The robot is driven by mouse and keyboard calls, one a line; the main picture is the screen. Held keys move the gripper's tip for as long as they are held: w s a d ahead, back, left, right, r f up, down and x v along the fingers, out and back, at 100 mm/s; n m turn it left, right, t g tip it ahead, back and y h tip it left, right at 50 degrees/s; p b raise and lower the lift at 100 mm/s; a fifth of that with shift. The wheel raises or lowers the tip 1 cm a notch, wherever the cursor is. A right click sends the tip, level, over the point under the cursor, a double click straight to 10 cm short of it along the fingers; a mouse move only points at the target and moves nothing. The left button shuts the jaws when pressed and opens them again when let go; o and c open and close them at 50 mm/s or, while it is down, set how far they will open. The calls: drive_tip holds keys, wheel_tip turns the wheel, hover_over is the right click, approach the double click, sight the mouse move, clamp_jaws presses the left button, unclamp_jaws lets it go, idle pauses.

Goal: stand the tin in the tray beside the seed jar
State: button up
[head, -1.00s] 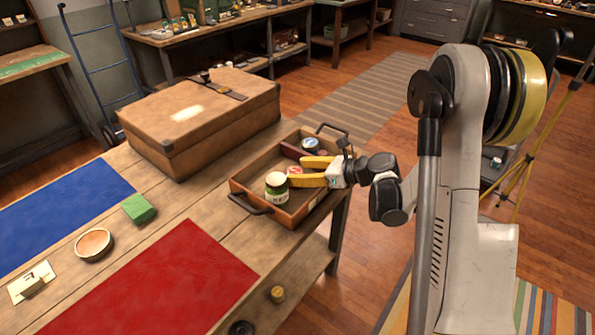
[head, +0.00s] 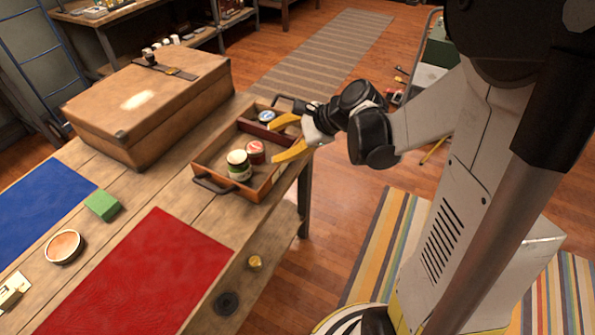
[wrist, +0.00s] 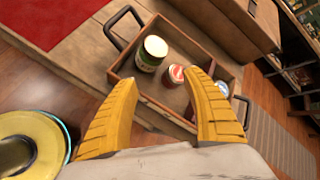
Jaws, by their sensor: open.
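The wooden tray (head: 264,188) with dark handles sits on the workbench. The seed jar (head: 238,168), with a green label and pale lid, stands in its larger compartment; it also shows in the wrist view (wrist: 150,55). A small red tin (head: 256,154) stands upright beside the jar in that compartment, also seen in the wrist view (wrist: 173,77). Whether tin and jar touch is unclear. My gripper (head: 276,142) is open and empty at the tray's right side. Its yellow fingers (wrist: 162,80) are spread, clear of the tin in the head view.
A blue-lidded container (head: 267,117) is in the tray's far compartment. A large brown case (head: 150,108) stands behind the tray. A red mat (head: 155,270), green block (head: 102,205) and round bowl (head: 63,247) lie to the left.

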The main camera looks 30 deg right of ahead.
drive_tip(key=s+a+r+n+h, duration=0.1)
drive_tip(key=s+r+n+h, duration=0.2)
drive_tip(key=s+n, duration=0.5)
drive_tip(key=s+a+r+n+h, duration=0.1)
drive_tip(key=s+r+n+h, duration=0.2)
drive_tip(key=s+n, duration=0.6)
drive_tip(key=shift+s+a+n+h, duration=0.15)
drive_tip(key=shift+a+n+h, duration=0.15)
drive_tip(key=shift+n, duration=0.8)
